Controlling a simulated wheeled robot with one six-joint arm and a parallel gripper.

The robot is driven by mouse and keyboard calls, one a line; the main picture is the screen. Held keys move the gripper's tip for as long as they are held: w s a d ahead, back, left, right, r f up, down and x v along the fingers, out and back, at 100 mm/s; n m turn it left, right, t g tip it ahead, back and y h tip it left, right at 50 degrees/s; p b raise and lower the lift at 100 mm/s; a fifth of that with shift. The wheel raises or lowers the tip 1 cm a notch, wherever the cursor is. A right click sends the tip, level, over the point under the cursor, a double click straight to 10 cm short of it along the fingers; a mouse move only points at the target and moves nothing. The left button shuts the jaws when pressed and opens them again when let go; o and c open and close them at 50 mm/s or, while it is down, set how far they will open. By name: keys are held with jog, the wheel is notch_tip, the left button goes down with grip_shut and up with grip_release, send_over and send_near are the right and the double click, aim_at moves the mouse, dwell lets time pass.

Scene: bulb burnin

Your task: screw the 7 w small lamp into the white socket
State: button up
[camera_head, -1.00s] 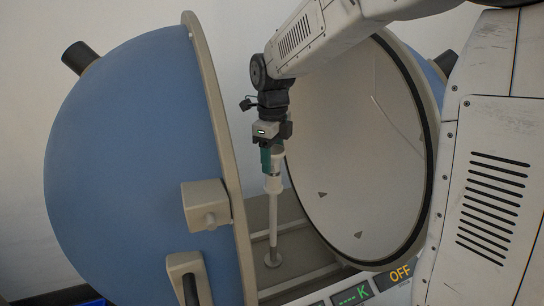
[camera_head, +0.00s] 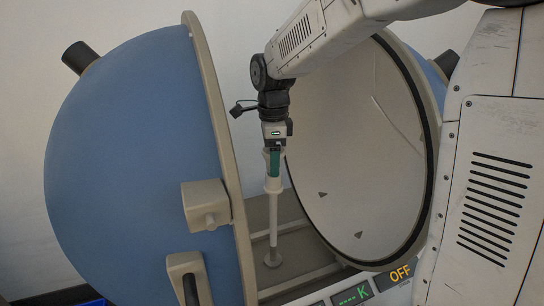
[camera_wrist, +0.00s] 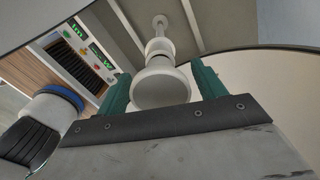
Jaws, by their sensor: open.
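The white socket (camera_head: 273,185) stands upright on top of a thin white post (camera_head: 273,225) between the two sphere halves. In the wrist view, the small lamp's round white bulb (camera_wrist: 161,87) is in line with the post, over the socket (camera_wrist: 158,47). Its lower end and any thread are hidden, so I cannot tell how deep it sits. My gripper (camera_head: 273,160) points straight down over the post. In the wrist view, the green fingers of my gripper (camera_wrist: 161,88) are open, one on each side of the bulb. The 7 W marking is not visible.
The blue sphere half (camera_head: 130,160) is close on the left, the white-lined half (camera_head: 360,150) on the right. The wrist view shows a panel with green digits (camera_wrist: 95,48) and a dark ribbed object with a blue ring (camera_wrist: 30,140) at left.

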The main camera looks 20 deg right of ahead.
jog(key=n, duration=0.4)
jog(key=shift+n, duration=0.3)
jog(key=n, duration=0.4)
jog(key=shift+s, duration=0.1)
jog(key=n, duration=0.7)
jog(key=shift+s+n, duration=0.1)
jog(key=shift+n, duration=0.3)
